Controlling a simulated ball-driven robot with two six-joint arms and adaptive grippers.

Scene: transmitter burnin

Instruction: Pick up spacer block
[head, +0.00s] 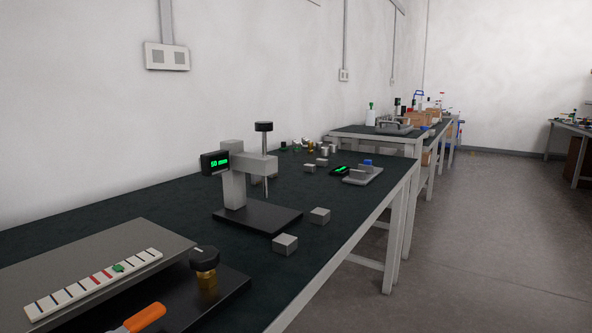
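Several small grey blocks lie on the dark bench top (140,208), and I cannot tell which is the spacer block. One grey block (285,244) lies in front of the height gauge, nearest me. A second grey block (320,215) lies just beyond it, near the bench's right edge. Smaller grey blocks (309,169) lie farther back. The gauge (234,185) stands on a black base, and its display reads 50 mm. Neither of my grippers shows in the head view.
A grey plate with a white marked strip (95,284), a black-topped brass knob (205,266) and an orange handle (145,317) are at the near left. A small plate with a blue part (362,174) lies farther back. More benches stand behind; the floor (470,240) at right is clear.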

